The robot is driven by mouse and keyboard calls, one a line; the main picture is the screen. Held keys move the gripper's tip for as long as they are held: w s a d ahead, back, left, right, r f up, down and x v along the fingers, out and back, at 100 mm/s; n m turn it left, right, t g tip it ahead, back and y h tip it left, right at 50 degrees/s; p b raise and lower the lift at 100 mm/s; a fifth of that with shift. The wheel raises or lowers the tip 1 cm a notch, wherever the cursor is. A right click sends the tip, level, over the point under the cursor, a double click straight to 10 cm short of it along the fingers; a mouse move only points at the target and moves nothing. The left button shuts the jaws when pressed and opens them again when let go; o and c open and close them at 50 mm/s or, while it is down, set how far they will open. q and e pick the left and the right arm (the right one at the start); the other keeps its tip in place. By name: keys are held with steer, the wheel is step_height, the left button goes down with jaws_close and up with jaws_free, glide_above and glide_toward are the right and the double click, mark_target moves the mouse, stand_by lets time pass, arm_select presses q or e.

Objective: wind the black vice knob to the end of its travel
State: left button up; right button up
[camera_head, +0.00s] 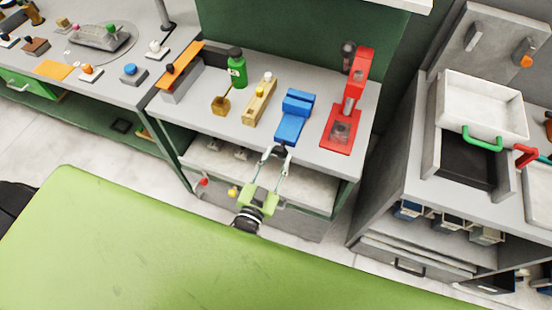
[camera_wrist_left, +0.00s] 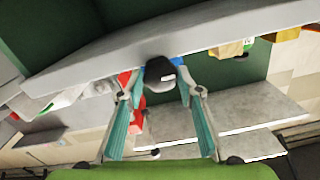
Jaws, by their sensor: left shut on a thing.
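The blue vice (camera_head: 293,116) stands on the grey workbench, near its front edge. Its black knob (camera_wrist_left: 161,71) faces out from the bench edge; in the head view it is mostly hidden between my fingertips. My left gripper (camera_head: 275,155) reaches up to the front of the vice with its fingers around the knob. In the left wrist view my left gripper (camera_wrist_left: 161,90) has one fingertip on each side of the knob, and the blue of the vice shows behind it. My right gripper is in neither view.
A red press (camera_head: 341,133) stands right of the vice. A wooden block (camera_head: 259,103), a small wooden box (camera_head: 221,104) and a green bottle (camera_head: 237,72) stand to its left. The bench edge (camera_head: 225,133) runs just above my left gripper, with a shelf below.

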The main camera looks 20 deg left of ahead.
arm_select(q)
steer(key=shift+f, duration=0.15)
steer(key=o, duration=1.1)
steer(key=shift+s, duration=0.15)
steer(key=s, duration=1.1)
steer(key=shift+s+a, duration=0.2)
steer(key=shift+s, duration=0.2)
